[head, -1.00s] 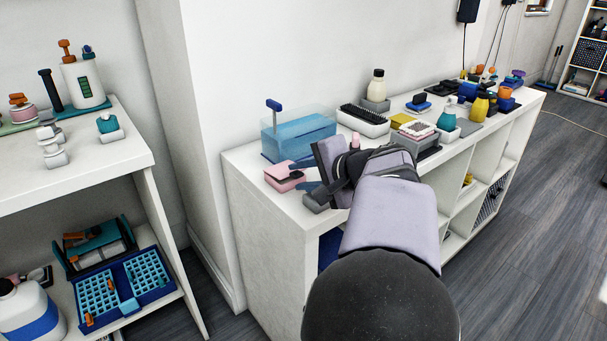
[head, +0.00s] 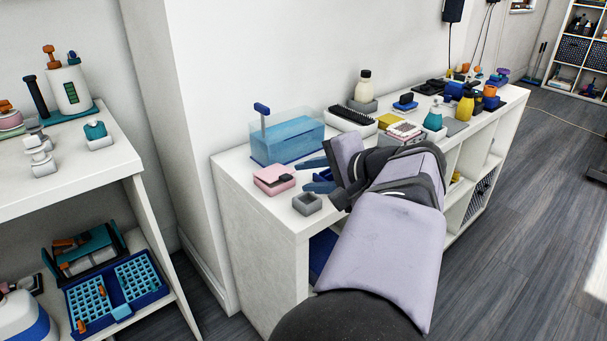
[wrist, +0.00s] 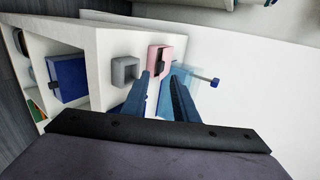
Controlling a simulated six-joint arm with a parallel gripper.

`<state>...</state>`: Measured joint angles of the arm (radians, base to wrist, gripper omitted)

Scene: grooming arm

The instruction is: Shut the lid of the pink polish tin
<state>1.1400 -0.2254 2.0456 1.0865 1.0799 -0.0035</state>
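The pink polish tin (head: 270,183) sits on the white shelf top near its left front end. Its pink top looks flat and down, with a small dark tab on it. It also shows in the wrist view (wrist: 166,52), just beyond the fingertips. My gripper (head: 302,175) is to the right of the tin, its two blue fingers spread and pointing towards it. In the wrist view the gripper (wrist: 161,76) is open with nothing between the fingers. I cannot tell from these views whether a finger touches the tin.
A grey open box (head: 307,204) stands in front of the tin. A clear tank with blue contents (head: 287,140) stands behind it. Brushes, bottles and a yellow item (head: 387,121) crowd the shelf further right. The shelf top left of the tin is bare.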

